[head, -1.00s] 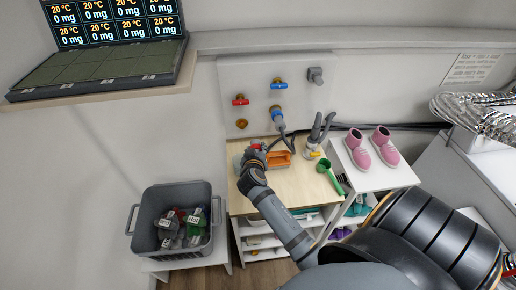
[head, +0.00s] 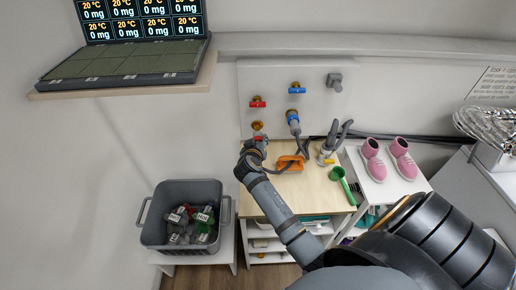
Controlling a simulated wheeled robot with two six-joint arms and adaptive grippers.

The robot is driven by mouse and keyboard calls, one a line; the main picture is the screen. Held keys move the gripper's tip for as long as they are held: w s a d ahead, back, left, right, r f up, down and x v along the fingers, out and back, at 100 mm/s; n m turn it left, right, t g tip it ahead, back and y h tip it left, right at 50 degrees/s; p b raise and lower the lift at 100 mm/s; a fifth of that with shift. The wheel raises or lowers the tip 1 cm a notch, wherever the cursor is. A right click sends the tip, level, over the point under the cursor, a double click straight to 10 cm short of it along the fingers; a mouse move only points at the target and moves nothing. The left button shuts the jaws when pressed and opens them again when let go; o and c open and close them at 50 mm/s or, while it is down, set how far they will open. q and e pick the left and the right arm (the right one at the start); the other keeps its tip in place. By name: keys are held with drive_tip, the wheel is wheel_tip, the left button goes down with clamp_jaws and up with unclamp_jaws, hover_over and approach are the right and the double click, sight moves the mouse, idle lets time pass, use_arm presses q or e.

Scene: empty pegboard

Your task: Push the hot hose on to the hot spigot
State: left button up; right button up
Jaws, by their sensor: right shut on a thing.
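The hot spigot is a brass outlet (head: 257,125) on the wall panel, below a red-handled valve (head: 257,102). My right gripper (head: 257,145) is just below this outlet, shut on the hot hose's red end (head: 258,138). The red end is close under the outlet; I cannot tell whether they touch. The gripper and wrist hide most of the held hose. My left gripper is not in view.
A blue-handled valve (head: 296,88) has a blue-collared hose (head: 293,118) on its outlet. An orange object (head: 290,164), a grey-and-yellow fitting (head: 326,155) and a green scoop (head: 341,181) are on the wooden tabletop (head: 312,195). Pink shoes (head: 373,160) stand right; a grey crate (head: 181,240) is lower left.

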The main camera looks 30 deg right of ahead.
sight(256, 136)
drive_tip(key=shift+w+d+f, duration=0.1)
drive_tip(key=shift+w+d, duration=0.3)
drive_tip(key=shift+w, duration=0.2)
drive_tip(key=shift+w+d, duration=0.1)
drive_tip(key=shift+w, duration=0.05)
drive_tip(key=shift+w+d+b, duration=0.15)
drive_tip(key=shift+w+b, duration=0.15)
drive_tip(key=shift+b, duration=0.1)
idle(1.0)
drive_tip(key=shift+w+d, duration=0.2)
drive_tip(key=shift+w, duration=0.05)
drive_tip(key=shift+w+d, duration=0.2)
drive_tip(key=shift+w, duration=0.15)
drive_tip(key=shift+w+d+r+b, duration=0.1)
drive_tip(key=shift+w+r+b, duration=0.15)
drive_tip(key=shift+b, duration=0.15)
drive_tip(key=shift+w+d, duration=0.25)
drive_tip(key=shift+w, duration=0.1)
